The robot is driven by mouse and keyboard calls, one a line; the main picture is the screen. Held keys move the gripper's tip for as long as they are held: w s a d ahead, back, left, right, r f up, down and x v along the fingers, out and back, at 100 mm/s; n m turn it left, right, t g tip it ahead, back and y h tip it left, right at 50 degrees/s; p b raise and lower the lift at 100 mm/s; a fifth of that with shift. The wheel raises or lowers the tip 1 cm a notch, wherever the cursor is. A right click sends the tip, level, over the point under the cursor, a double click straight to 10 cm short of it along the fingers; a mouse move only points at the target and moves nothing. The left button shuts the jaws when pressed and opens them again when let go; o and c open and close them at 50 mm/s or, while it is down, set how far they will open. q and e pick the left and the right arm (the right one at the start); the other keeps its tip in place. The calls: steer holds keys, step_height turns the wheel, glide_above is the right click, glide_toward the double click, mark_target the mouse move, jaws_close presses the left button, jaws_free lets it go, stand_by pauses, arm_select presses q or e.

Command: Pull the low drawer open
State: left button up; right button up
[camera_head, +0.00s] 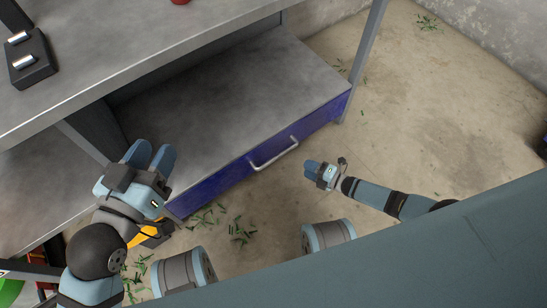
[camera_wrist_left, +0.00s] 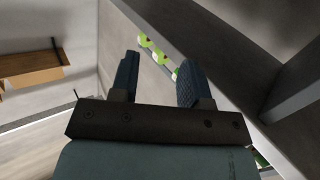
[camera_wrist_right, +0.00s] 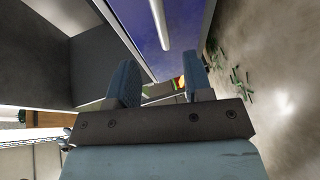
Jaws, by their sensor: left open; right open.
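The low drawer (camera_head: 215,186) is blue-fronted and sits under the grey lower shelf; it looks shut. Its pale bar handle (camera_head: 274,153) is on the middle of the front. My right gripper (camera_head: 309,168) is open and empty, to the right of the handle and apart from it. In the right wrist view the handle (camera_wrist_right: 159,24) and blue front (camera_wrist_right: 140,30) lie beyond the open fingers (camera_wrist_right: 160,75). My left gripper (camera_head: 151,155) is open and empty at the left end of the drawer, near the shelf edge. The left wrist view shows its open fingers (camera_wrist_left: 160,75), without the drawer handle.
The grey worktop (camera_head: 110,65) overhangs the shelf (camera_head: 240,90), with a dark block (camera_head: 28,62) on it. A metal leg (camera_head: 362,60) stands at the drawer's right end. The concrete floor (camera_head: 430,110) in front and right is mostly free, with green scraps (camera_head: 240,230).

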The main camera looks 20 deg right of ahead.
mark_target(280, 156)
steer(key=b+x, duration=0.5)
steer(key=x, duration=0.7)
steer(key=shift+w+a+f, duration=0.2)
steer(key=shift+w+f, duration=0.05)
steer(key=shift+w+a, duration=0.35)
arm_select(q)
steer(key=w+a+m+t, duration=0.1)
steer(key=w+m+h, duration=0.1)
steer(key=m, duration=0.1)
steer(key=shift+w+a+r+m+t, duration=0.2)
steer(key=shift+a+r+m+t, duration=0.1)
steer(key=shift+a+r+t, duration=0.1)
arm_select(e)
jaws_close()
